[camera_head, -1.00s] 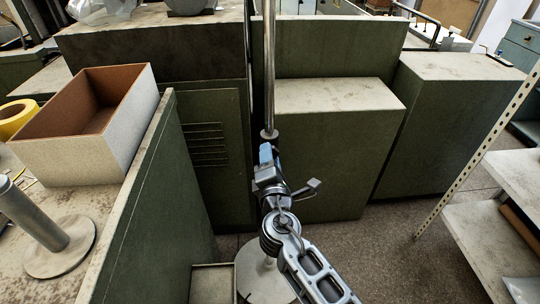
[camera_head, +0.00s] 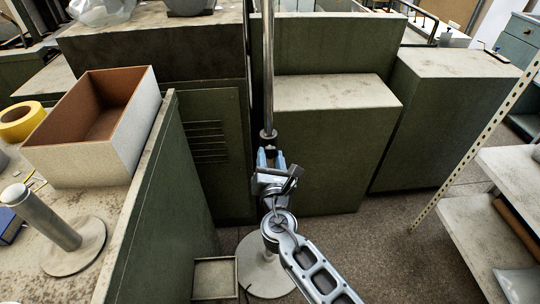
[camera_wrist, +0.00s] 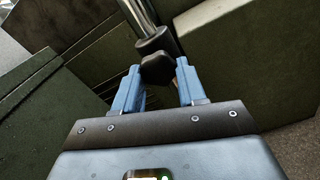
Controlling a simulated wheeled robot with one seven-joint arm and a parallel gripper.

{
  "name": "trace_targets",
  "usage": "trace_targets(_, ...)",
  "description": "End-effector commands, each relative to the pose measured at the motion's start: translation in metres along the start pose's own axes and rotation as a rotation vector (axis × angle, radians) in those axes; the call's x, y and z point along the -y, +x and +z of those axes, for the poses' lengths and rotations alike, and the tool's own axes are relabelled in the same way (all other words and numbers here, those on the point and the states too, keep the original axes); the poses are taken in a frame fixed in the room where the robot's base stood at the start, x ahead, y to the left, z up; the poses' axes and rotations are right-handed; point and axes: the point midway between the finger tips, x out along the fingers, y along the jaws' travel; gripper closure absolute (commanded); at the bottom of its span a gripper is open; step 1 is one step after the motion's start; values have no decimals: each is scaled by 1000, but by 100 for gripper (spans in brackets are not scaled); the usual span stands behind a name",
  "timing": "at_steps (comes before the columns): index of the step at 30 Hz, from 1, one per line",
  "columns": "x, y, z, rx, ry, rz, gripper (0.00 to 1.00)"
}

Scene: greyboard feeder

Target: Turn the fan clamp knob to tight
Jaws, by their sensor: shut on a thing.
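The black fan clamp knob (camera_wrist: 158,69) sits at the collar (camera_head: 268,134) of an upright metal pole (camera_head: 268,70). In the wrist view the knob lies between the two blue fingers of my gripper (camera_wrist: 158,78), with one finger on each side. My gripper (camera_head: 271,158) is shut on the knob, just below the collar in the head view. In the head view the fingers and wrist hide most of the knob. No mark that tells how tight the knob is can be seen.
Green cabinets (camera_head: 330,150) stand close behind the pole. A green panel (camera_head: 150,210) and an open box (camera_head: 90,130) are on the left. A shelf rack (camera_head: 480,240) is on the right. The pole's round base (camera_head: 268,278) is on the floor.

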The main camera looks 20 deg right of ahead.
Motion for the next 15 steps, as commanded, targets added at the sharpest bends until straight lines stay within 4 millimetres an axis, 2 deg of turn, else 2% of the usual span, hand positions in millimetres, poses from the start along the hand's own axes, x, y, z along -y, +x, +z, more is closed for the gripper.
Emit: trace_targets(15,1,-1,-3,-4,-82,1,90)
